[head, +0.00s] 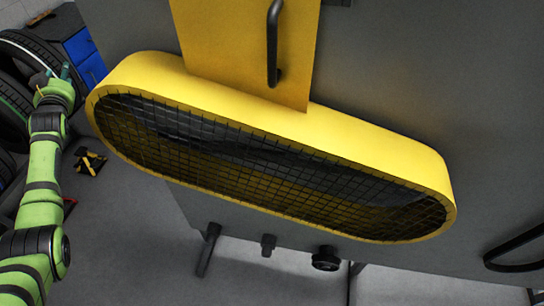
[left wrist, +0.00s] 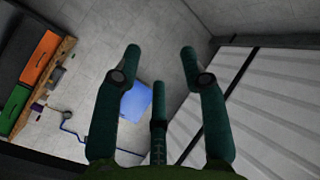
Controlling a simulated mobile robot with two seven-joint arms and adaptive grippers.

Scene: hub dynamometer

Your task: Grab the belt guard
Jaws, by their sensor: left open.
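The belt guard (head: 380,148) is a long yellow rounded frame with black mesh across its face. It fills the middle of the head view, slanting down to the right, against a large grey panel. A yellow plate (head: 225,45) with a black handle (head: 273,45) rises from its top edge. Dark shapes show behind the mesh. My left gripper (head: 55,80) is at the upper left, left of the guard and apart from it. In the left wrist view its green fingers (left wrist: 160,62) are spread and empty, and the guard cannot be made out there. My right gripper is out of view.
Dark tyres (head: 14,105) stand behind my left gripper, near a blue drawer unit (head: 82,48). A yellow-and-black item (head: 90,162) lies on the grey floor. Black knobs (head: 326,258) stick out below the guard. The left wrist view shows a blue object (left wrist: 136,100) on the floor.

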